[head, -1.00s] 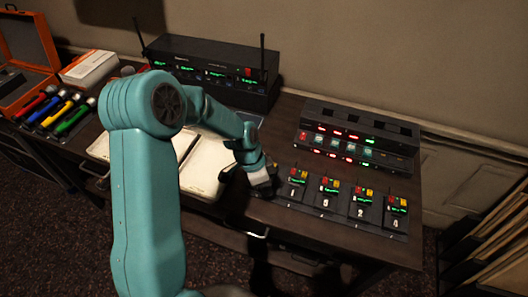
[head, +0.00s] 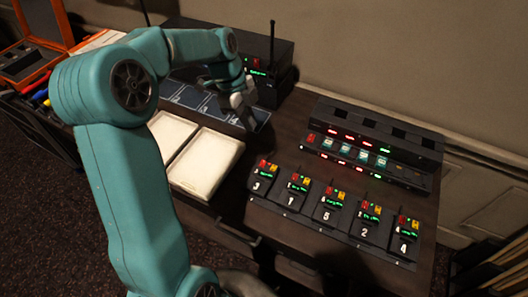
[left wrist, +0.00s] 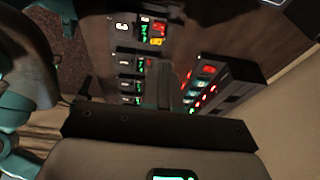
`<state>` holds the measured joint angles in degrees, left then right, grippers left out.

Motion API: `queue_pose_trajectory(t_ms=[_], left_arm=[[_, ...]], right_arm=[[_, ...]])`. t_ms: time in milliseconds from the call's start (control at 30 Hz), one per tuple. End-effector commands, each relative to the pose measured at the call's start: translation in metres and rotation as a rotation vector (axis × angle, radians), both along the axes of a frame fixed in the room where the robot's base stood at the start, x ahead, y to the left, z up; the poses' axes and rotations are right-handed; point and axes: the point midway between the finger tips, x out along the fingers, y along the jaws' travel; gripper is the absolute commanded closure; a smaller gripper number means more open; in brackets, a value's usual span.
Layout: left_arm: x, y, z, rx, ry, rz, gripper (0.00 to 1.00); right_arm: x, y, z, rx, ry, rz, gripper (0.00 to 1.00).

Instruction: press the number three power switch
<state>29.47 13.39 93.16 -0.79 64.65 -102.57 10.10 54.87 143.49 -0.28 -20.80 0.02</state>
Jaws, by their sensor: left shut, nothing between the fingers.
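The pack marked 3 (head: 259,184) is the leftmost in a row of black numbered packs on the desk. It has a red button (head: 262,164), a yellow button (head: 273,168) and a small green display. I cannot tell which part is its power switch. In the left wrist view the nearest pack (left wrist: 124,43) is at the top, with red and yellow parts. My left gripper (head: 250,121) is shut and empty, above the desk, up and left of pack 3 in the head view and apart from it. My right gripper is not in view.
Packs 1 (head: 292,196), 5 (head: 328,212), 2 (head: 366,225) and 4 (head: 402,243) stand close to the right. A lit charger rack (head: 375,135) is behind them.

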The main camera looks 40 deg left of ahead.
Motion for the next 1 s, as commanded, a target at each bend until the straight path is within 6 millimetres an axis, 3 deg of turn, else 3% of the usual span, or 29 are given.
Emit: queue_pose_trajectory(t_ms=[300, 433, 867, 1000], left_arm=[[-0.003, -0.001, 0.0, 0.0, 0.001, 0.0, 1.0], [-0.002, -0.004, -0.01, -0.002, 0.003, 0.0, 1.0], [0.012, -0.028, -0.094, -0.004, 0.005, -0.001, 1.0], [0.015, -0.027, -0.116, -0.002, 0.004, 0.001, 1.0]], right_arm=[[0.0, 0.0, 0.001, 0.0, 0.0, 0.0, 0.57], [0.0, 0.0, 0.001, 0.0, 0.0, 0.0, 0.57], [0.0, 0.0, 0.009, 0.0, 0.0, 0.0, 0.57], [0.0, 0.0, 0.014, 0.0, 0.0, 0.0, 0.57]])
